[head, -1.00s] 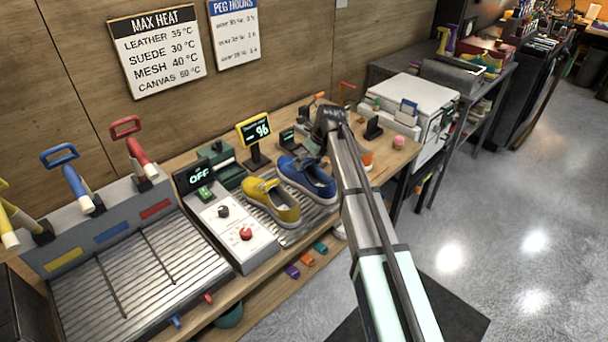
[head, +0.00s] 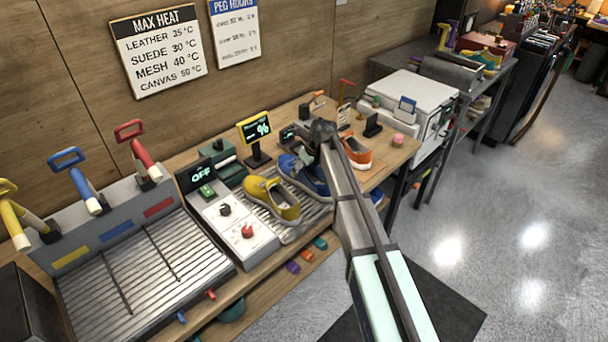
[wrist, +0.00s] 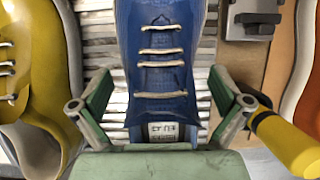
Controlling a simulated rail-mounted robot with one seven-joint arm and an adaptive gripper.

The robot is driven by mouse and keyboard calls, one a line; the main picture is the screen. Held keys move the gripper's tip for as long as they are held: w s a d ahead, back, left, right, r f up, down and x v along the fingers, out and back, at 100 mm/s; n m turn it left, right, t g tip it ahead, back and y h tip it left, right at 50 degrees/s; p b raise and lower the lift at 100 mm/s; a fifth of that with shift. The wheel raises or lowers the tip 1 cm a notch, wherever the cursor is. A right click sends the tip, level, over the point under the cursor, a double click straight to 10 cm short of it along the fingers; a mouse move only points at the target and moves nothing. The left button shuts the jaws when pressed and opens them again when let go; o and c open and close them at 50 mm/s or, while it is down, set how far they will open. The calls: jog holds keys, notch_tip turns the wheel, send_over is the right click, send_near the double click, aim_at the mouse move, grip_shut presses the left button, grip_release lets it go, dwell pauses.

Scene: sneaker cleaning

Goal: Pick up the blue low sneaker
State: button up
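The blue low sneaker (head: 308,181) sits on the ribbed metal tray beside the yellow shoe, partly hidden by my arm in the head view. In the wrist view the blue sneaker (wrist: 165,40) lies straight ahead, with pale laces and a printed label inside its tongue. My gripper (wrist: 160,82) is open, one green finger on each side of the sneaker, with narrow gaps showing. How far down the fingers reach is hard to tell. In the head view the gripper itself is mostly hidden behind my arm.
The yellow shoe (head: 270,198) stands close on the left. An orange shoe (head: 357,152) is to the right on the wooden bench. A display (head: 254,130) stands behind. A yellow cylinder (wrist: 285,143) shows near the right finger in the wrist view.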

jog(key=c, duration=1.3)
jog(key=shift+r, duration=0.2)
